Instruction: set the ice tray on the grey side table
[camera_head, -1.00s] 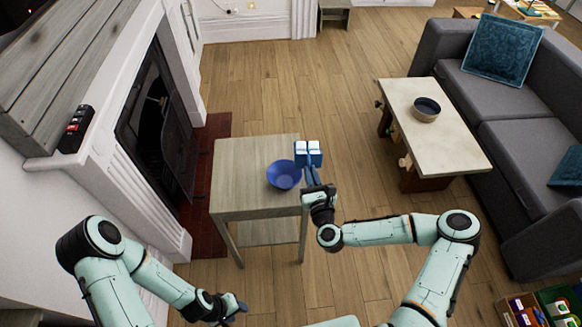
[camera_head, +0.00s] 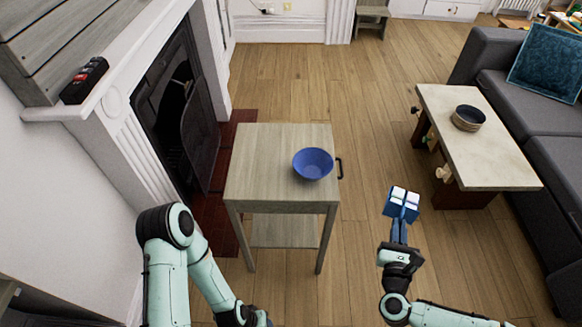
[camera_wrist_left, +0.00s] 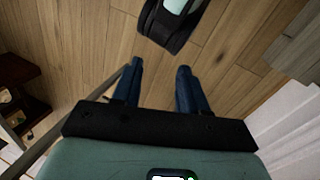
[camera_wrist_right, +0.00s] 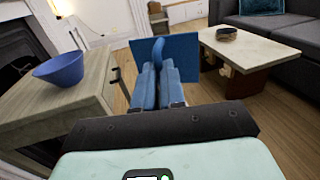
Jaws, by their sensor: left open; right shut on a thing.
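The ice tray (camera_head: 402,203) is blue with white cubes in it. My right gripper (camera_head: 398,234) is shut on it and holds it over the floor, to the right of the grey side table (camera_head: 262,160). In the right wrist view the tray's blue underside (camera_wrist_right: 182,58) stands beyond the closed fingers (camera_wrist_right: 158,85). The table top carries a blue bowl (camera_head: 313,164) near its right side; the left part is bare. My left gripper (camera_wrist_left: 158,82) is open and empty, low at the front left of the table in the head view.
A low pale-topped table (camera_head: 480,150) with a dark bowl (camera_head: 468,118) stands at the right, before a grey sofa (camera_head: 535,110). A fireplace (camera_head: 185,100) is at the left. A dark handle (camera_head: 340,168) sticks out from the side table's right side.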

